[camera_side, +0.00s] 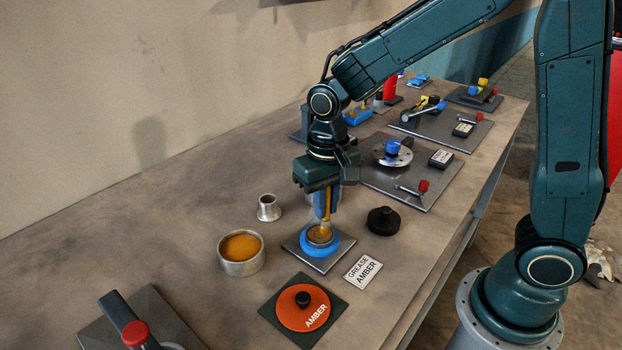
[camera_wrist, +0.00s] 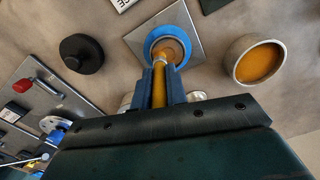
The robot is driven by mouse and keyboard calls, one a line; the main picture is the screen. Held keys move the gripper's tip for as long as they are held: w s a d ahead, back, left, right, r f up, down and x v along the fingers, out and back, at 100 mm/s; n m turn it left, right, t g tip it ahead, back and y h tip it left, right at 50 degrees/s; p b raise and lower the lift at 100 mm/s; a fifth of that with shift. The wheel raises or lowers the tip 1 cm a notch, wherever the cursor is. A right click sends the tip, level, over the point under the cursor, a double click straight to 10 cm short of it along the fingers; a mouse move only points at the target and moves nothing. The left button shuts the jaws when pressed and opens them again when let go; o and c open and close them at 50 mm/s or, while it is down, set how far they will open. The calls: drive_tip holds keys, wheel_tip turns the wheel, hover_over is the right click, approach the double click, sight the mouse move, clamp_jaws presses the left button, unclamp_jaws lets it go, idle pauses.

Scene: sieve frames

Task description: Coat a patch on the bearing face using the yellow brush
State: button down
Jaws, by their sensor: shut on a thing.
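My gripper (camera_side: 325,203) points down over the blue-rimmed bearing (camera_side: 334,246) and is shut on the yellow brush (camera_side: 327,205). In the wrist view the brush (camera_wrist: 159,88) stands between my blue fingers (camera_wrist: 161,82), with its head at the bearing (camera_wrist: 185,28). The brush end is over or on the bearing face; contact is hard to tell. The face (camera_wrist: 170,46) looks brownish, partly hidden by the brush, so its coating is unclear. A metal pot of amber grease (camera_side: 230,268) stands left of the bearing; it also shows in the wrist view (camera_wrist: 236,76).
A grey plate (camera_side: 322,267) lies under the bearing. A GREASE AMBER card (camera_side: 362,270), black knob (camera_side: 383,220), small metal cup (camera_side: 268,208) and orange AMBER lid (camera_side: 303,316) are close by. Tool boards fill the back right. The left table area is mostly bare.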

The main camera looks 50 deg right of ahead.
drive_tip(key=shift+a, duration=2.2)
drive_tip(key=shift+w+d, duration=0.1)
drive_tip(key=shift+w, duration=0.3)
drive_tip(key=shift+d, duration=3.1)
drive_tip(key=shift+a, duration=3)
drive_tip(key=shift+a+r, duration=0.15)
wheel_tip(320, 180, up, 8)
